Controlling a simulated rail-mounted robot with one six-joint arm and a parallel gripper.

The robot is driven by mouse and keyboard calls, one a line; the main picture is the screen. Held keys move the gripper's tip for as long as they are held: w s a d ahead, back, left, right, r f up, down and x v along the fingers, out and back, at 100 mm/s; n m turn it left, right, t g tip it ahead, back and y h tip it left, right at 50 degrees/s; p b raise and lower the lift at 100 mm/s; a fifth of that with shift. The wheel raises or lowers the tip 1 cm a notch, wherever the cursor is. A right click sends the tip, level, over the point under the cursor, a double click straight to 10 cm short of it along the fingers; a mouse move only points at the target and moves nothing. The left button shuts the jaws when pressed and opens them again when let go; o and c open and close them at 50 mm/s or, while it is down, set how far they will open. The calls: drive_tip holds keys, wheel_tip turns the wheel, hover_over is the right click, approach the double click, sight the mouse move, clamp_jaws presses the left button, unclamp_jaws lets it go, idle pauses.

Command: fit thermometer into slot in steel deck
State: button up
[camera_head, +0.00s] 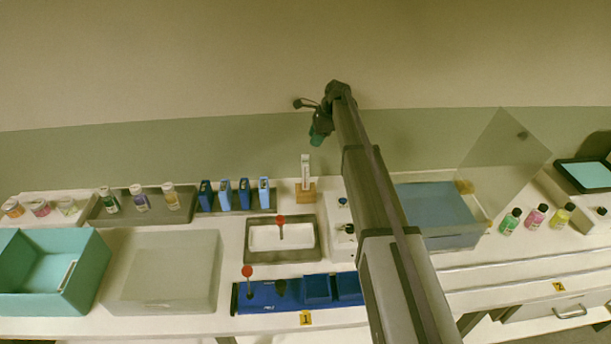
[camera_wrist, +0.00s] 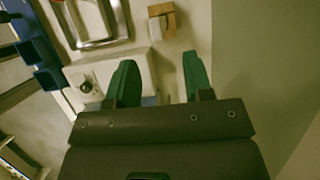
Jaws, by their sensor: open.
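A slim white upright piece (camera_head: 305,171), which looks like the thermometer, stands in a small wooden block (camera_head: 306,195) at the back of the bench. The block also shows at the top of the wrist view (camera_wrist: 168,22). A steel deck (camera_head: 250,243) frames a pale basin left of my arm, and its edge shows at the upper left of the wrist view (camera_wrist: 92,44). The slot is too small to make out. My gripper (camera_head: 317,136), with green fingers, is open and empty above and behind the block. The fingers stand apart in the wrist view (camera_wrist: 158,78).
A white control box (camera_head: 342,237) adjoins the deck's right side. Red-headed pins (camera_head: 281,220) stand at the basin and at the blue unit (camera_head: 280,299) in front. Blue holders (camera_head: 225,195) stand left of the block. A lidded tank (camera_head: 440,215) is right of my arm.

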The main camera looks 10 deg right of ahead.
sight(304, 161)
drive_tip(key=b+x, duration=0.4)
drive_tip(key=x, duration=0.1)
drive_tip(key=shift+f, duration=0.35)
drive_tip(key=b+x, duration=0.5)
drive_tip(key=shift+s, duration=0.15)
drive_tip(key=shift+a+f, duration=0.15)
drive_tip(key=shift+r, duration=0.25)
clamp_jaws()
